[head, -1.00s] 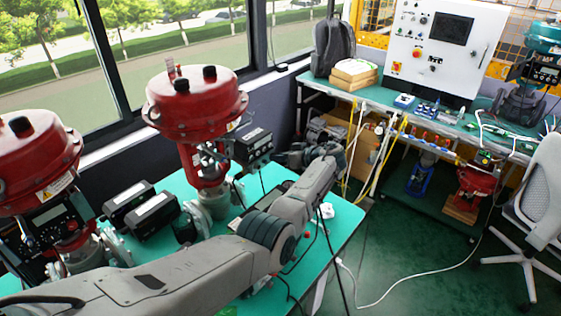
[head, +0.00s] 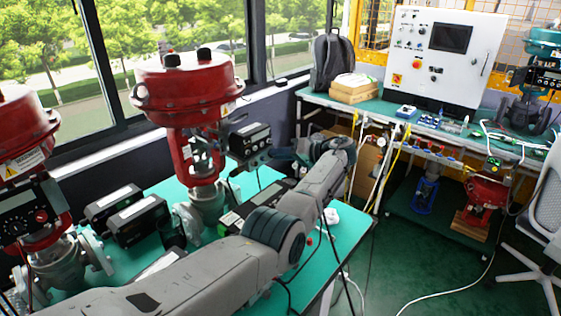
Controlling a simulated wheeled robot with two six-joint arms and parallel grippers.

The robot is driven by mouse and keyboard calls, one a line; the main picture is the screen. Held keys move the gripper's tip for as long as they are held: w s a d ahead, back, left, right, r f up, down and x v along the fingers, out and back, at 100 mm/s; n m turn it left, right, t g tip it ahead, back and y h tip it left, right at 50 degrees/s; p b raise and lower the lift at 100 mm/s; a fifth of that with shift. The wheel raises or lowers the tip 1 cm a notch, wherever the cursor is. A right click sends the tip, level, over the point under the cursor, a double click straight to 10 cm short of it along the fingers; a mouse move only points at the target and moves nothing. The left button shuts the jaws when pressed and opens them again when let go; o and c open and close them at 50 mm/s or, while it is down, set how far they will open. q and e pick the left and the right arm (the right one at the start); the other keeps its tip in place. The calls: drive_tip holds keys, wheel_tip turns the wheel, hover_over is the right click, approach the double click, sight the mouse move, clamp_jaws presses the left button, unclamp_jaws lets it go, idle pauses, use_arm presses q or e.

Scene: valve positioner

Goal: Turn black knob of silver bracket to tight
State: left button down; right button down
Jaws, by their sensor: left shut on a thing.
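A red valve actuator (head: 190,92) stands upright on the green table, with a positioner box (head: 249,138) with a display on its right side. My left arm comes in from the lower left, and its wrist bends back toward that box. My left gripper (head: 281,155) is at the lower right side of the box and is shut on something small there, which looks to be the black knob. The fingers and wrist largely hide the knob and the silver bracket, so the knob's angle cannot be told. My right gripper is not in view.
A second red valve (head: 22,130) stands at the left. Black boxes (head: 137,217) lie on the green table (head: 345,232) between the valves. A far bench holds a backpack (head: 333,62) and a white control panel (head: 447,55). A chair (head: 546,200) stands at the right.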

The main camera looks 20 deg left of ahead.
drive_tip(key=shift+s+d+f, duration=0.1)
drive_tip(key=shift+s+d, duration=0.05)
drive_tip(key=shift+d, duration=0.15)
use_arm(q)
drive_tip(key=c, duration=1.3)
unclamp_jaws()
drive_tip(key=shift+d, duration=0.1)
drive_tip(key=shift+o, duration=0.2)
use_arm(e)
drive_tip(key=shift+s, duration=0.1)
use_arm(q)
drive_tip(key=b+v, duration=0.7)
drive_tip(key=v, duration=0.3)
drive_tip(key=shift+d+b, duration=0.3)
drive_tip(key=shift+d, duration=0.1)
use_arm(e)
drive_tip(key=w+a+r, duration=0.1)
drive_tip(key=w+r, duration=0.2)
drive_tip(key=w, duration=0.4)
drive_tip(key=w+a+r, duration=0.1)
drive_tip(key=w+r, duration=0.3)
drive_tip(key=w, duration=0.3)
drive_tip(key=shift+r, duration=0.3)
